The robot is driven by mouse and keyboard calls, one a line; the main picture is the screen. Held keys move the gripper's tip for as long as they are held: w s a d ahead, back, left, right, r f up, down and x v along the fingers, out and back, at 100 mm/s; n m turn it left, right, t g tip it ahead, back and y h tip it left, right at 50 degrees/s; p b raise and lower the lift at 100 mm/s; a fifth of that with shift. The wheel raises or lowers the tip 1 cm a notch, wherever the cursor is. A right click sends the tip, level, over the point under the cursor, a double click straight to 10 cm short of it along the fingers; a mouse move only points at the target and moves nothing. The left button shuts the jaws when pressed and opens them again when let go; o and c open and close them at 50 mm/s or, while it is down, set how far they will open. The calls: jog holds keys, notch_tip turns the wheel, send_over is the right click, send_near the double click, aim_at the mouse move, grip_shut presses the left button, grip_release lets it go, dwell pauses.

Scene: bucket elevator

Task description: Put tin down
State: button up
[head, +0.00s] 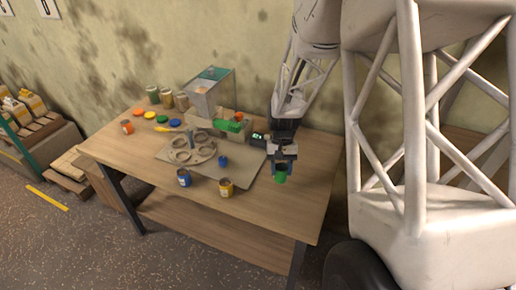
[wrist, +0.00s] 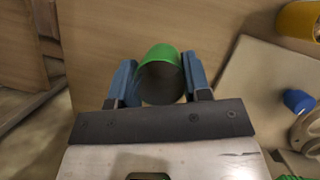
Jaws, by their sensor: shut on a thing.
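A green tin (head: 281,176) is between the fingers of my gripper (head: 282,167) at the right part of the wooden table (head: 310,190). In the wrist view the green tin (wrist: 160,76) shows a green side and a dark round end, with one blue finger pressed on each side. My gripper (wrist: 159,80) is shut on it. I cannot tell whether the tin's underside touches the table top.
A grey board (head: 240,189) with a round multi-ring holder (head: 193,149) lies left of my gripper. A blue tin (head: 184,177) and a yellow tin (head: 226,187) stand near the front edge. Scales, lids and more tins are further back. Bare wood surrounds the gripper's right side.

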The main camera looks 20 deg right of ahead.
jog(key=w+d, duration=0.1)
jog(key=w, duration=0.3)
jog(key=w+d+f, duration=0.1)
jog(key=w, duration=0.4)
jog(key=w+d, duration=0.1)
jog(key=w, duration=0.4)
jog(key=shift+d+f, duration=0.2)
jog(key=shift+d, duration=0.15)
jog(key=shift+f, duration=0.1)
jog(key=shift+f, duration=1.65)
jog(key=shift+f, duration=0.15)
jog(key=o, duration=1)
jog(key=shift+c, duration=0.2)
jog(key=v, duration=1.2)
